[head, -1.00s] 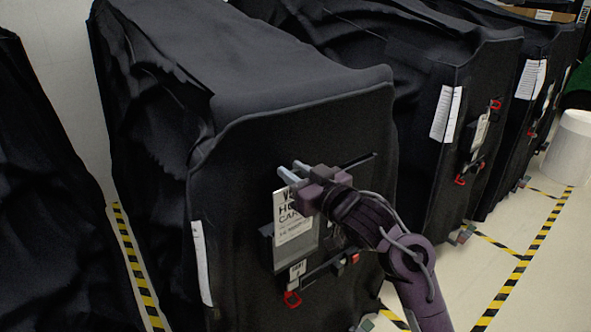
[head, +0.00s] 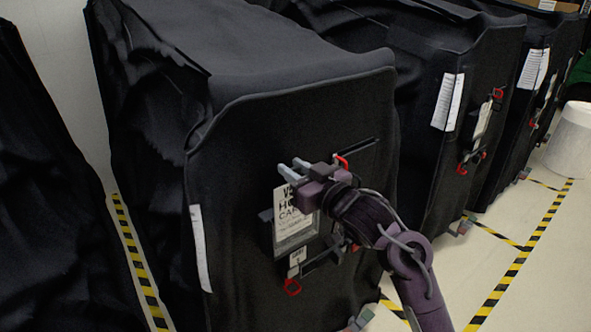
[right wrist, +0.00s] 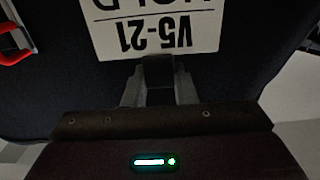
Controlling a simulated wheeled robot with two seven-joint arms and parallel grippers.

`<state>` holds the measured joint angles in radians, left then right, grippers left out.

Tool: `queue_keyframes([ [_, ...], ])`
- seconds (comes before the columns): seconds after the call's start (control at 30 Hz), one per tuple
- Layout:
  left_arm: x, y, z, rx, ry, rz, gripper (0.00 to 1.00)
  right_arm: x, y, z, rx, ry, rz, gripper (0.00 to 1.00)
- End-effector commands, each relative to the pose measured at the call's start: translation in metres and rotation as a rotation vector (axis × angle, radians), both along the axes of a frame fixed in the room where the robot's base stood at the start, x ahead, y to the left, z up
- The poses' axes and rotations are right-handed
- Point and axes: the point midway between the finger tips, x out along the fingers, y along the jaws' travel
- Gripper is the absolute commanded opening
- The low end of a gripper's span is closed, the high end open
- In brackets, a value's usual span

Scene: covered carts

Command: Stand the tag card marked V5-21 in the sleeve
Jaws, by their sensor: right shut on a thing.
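My right gripper (head: 288,172) is shut on the top edge of the white tag card (head: 293,214) and holds it upright at the front of the nearest covered cart. In the right wrist view the card (right wrist: 150,30) appears upside down and reads V5-21, with the fingers (right wrist: 160,82) at its edge. The clear sleeve (head: 296,249) is on the cart's front. The card's lower part overlaps the sleeve, and a strip of sleeve shows below it. I cannot tell how the card's lower edge sits against the sleeve's inside. My left gripper is out of view.
More covered carts (head: 440,60) stand to the right. Striped floor tape and a white bin (head: 572,140) are at right.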

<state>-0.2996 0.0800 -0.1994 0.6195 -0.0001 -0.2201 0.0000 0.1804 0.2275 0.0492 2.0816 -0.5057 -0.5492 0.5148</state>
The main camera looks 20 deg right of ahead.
Motion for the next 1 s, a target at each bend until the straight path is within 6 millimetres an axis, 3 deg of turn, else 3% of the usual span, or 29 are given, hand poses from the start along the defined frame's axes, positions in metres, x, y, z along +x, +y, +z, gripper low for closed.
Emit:
queue_keyframes([
  [1.0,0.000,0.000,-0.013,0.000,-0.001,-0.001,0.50,0.000,0.000,-0.022,-0.001,-0.001,0.000,0.00],
])
